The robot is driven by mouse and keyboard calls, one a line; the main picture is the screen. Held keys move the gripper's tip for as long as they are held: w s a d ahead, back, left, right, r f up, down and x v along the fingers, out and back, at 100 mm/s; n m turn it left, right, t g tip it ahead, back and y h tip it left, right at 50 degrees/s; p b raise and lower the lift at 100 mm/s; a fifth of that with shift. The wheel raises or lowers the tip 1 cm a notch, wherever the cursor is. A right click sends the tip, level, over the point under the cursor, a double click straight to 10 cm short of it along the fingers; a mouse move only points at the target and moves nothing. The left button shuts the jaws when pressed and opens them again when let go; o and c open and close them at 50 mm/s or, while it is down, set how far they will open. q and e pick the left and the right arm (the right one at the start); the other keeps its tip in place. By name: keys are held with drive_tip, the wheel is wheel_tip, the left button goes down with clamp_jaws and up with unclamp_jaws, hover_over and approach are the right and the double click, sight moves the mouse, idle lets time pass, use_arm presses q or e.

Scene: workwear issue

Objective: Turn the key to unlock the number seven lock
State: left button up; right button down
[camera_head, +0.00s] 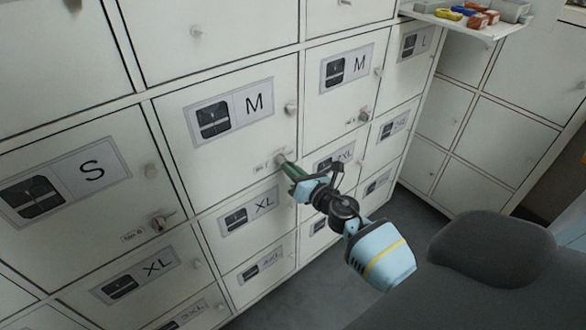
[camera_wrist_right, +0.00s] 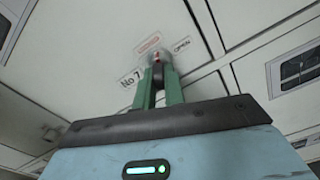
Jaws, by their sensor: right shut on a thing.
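The number seven lock (camera_head: 280,156) is on a white locker door marked M, near its lower right corner. In the right wrist view, a "No 7" label (camera_wrist_right: 132,78) is at the left of the lock, with a red label above and an "OPEN" label (camera_wrist_right: 182,45) to the upper right. My right gripper (camera_head: 286,164) reaches the lock with its green fingers. It also shows in the right wrist view (camera_wrist_right: 158,78), shut on the key (camera_wrist_right: 157,58) at the lock face. The fingers hide most of the key, so its turn angle is unclear. My left gripper is not in view.
Other locks with keys are on an S door (camera_head: 158,221) and another M door (camera_head: 364,115). Round knobs stick out from several doors. A shelf (camera_head: 485,28) with colored items is at the upper right. A dark grey rounded object (camera_head: 490,248) stands at the lower right.

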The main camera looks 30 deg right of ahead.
drive_tip(key=shift+w+r, duration=0.1)
drive_tip(key=shift+r, duration=0.1)
idle(0.3)
drive_tip(key=m, duration=0.2)
drive_tip(key=shift+r+m+p, duration=0.15)
drive_tip(key=shift+m+p, duration=0.15)
drive_tip(key=shift+m, duration=0.1)
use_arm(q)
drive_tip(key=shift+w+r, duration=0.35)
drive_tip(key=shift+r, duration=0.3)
use_arm(e)
drive_tip(key=shift+w+m, duration=0.1)
drive_tip(key=shift+m, duration=1.1)
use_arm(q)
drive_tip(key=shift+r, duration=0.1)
use_arm(e)
drive_tip(key=shift+r+m+p, duration=0.1)
drive_tip(key=shift+m+p, duration=0.4)
drive_tip(key=shift+m, duration=0.5)
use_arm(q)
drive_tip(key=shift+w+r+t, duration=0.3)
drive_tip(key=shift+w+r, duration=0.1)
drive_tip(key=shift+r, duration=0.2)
use_arm(e)
drive_tip(key=shift+m, duration=1.3)
